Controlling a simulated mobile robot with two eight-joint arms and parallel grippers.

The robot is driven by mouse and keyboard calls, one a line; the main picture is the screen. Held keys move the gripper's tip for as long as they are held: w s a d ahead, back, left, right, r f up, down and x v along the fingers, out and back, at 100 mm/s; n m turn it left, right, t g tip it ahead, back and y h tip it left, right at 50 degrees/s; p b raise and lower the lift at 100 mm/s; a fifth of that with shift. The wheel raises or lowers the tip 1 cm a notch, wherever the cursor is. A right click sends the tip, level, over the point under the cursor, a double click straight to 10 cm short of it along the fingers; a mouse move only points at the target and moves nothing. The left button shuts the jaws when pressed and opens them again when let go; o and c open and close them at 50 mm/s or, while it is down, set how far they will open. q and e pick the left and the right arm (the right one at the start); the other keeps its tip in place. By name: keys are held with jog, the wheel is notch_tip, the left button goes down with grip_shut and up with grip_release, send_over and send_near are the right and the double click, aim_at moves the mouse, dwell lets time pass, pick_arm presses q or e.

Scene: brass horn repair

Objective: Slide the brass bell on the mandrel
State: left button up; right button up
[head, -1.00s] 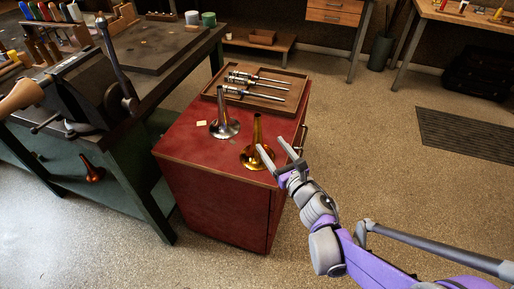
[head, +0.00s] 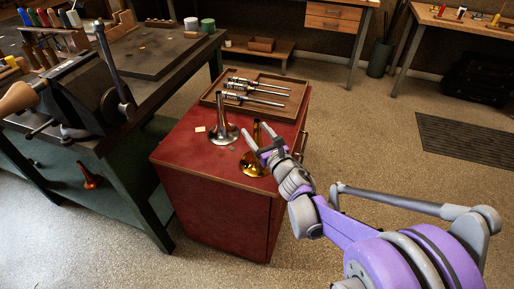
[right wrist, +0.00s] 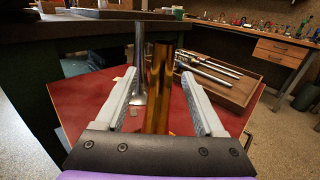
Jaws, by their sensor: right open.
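The brass bell (head: 252,165) stands upright on the red cabinet, flare down, partly hidden by my right gripper (head: 257,129). On the workbench at left is a dark vise-like fixture (head: 75,95) with an upright grey rod; I cannot tell which part is the mandrel. My left gripper is not in view.
A wooden tray (head: 206,100) with several valve-like metal parts lies at the back of the red cabinet (head: 215,205). A small pale block (head: 200,129) lies left of the silver bell. Open floor lies to the right.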

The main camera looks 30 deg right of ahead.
grip_shut()
dwell(1.3)
